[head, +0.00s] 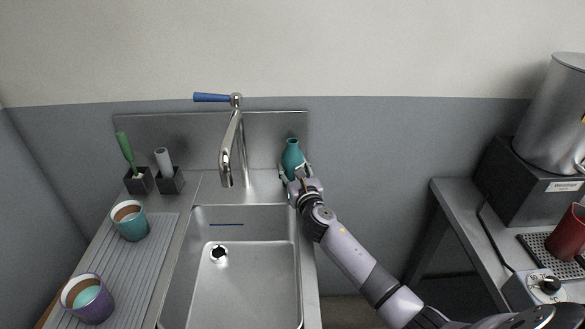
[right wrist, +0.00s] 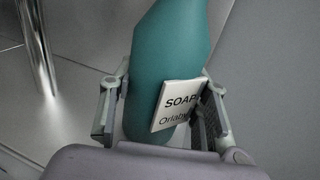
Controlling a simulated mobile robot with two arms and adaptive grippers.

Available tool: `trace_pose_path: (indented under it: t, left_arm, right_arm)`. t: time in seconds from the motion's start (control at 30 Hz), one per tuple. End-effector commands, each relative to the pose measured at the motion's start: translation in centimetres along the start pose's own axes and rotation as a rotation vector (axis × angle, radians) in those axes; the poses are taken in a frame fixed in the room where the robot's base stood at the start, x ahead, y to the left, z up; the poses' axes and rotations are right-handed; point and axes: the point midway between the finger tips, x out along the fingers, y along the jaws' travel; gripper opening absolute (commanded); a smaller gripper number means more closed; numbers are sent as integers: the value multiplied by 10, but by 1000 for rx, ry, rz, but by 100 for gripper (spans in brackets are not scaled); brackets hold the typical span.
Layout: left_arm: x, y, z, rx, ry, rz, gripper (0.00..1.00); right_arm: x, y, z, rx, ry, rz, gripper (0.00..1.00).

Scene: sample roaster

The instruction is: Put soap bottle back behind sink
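The teal soap bottle (head: 292,157) stands upright on the steel ledge behind the sink (head: 245,250), at its right end near the backsplash. My right gripper (head: 296,172) reaches in from the front right, with a finger on each side of the bottle. In the right wrist view the bottle (right wrist: 165,75), with a white "SOAP" label, is between the two fingers (right wrist: 162,115). A narrow gap shows by the left finger; the right finger is close to the label, and contact there is unclear. The fingers look open. My left gripper is not in view.
The chrome faucet (head: 232,150) with a blue lever stands left of the bottle. Brush holders (head: 139,182) and two cups (head: 130,222) are on the left. A counter (head: 462,195) with a machine and red cup is on the right. The sink basin is empty.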

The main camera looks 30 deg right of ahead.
Motion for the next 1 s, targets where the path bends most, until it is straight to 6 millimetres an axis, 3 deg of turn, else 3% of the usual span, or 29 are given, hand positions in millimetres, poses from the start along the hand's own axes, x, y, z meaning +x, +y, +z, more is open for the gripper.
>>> trace_pose_path:
  t: [0.27,0.63,0.77,1.0]
  left_arm:
    - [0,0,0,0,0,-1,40]
    - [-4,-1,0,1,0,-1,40]
    - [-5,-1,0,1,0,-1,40]
    - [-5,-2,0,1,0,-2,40]
  right_arm:
    - [0,0,0,0,1,0,62]
    - [-2,0,4,0,1,0,62]
    - [-22,0,2,-2,3,2,62]
    - [-75,0,1,-2,3,2,62]
